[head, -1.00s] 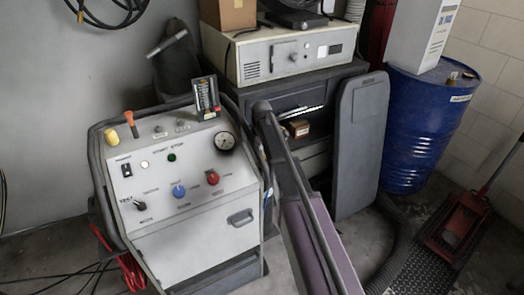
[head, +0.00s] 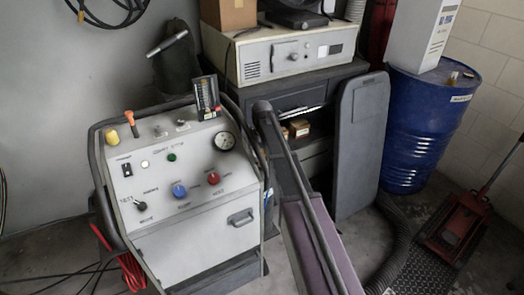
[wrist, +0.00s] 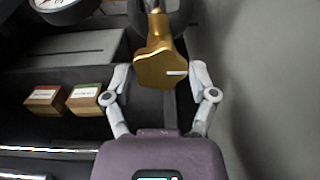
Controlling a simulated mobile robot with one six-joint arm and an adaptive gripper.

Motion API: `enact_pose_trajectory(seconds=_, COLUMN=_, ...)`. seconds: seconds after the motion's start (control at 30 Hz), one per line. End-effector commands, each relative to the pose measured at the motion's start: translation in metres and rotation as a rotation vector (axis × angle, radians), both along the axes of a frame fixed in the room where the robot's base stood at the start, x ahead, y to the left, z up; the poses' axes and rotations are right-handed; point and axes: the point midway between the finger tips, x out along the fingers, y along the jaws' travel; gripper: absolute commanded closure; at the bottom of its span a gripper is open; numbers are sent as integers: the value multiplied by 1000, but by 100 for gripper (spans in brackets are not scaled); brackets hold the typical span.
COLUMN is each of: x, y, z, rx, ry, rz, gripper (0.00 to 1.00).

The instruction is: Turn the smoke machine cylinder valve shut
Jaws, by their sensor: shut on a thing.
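A gold-coloured valve handle (wrist: 162,66) with a small white mark is in the middle of the wrist view, its stem running up toward a dark rounded body. My gripper (wrist: 160,82) is around this valve handle, one grey finger on each side, shut on it. In the head view my arm reaches up beside the smoke machine (head: 195,240), and hides my gripper and the valve. The machine is a light grey cabinet with knobs and a round gauge (head: 224,141).
A dark cart (head: 330,98) bears a white instrument (head: 285,57). Small boxes (wrist: 85,98) lie on its shelf, left of my gripper. A blue drum (head: 420,130) and red jack (head: 452,228) stand to the right.

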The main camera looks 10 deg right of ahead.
Motion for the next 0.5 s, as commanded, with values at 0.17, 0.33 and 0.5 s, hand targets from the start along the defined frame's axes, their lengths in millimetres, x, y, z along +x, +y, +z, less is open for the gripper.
enact_pose_trajectory(seconds=0.17, x=0, y=0, z=0, rx=0, ry=1, rz=-168, gripper=74)
enact_pose_trajectory(seconds=0.33, x=0, y=0, z=0, rx=0, ry=1, rz=-330, gripper=74)
enact_pose_trajectory(seconds=0.5, x=0, y=0, z=0, rx=-1, ry=0, rz=-485, gripper=74)
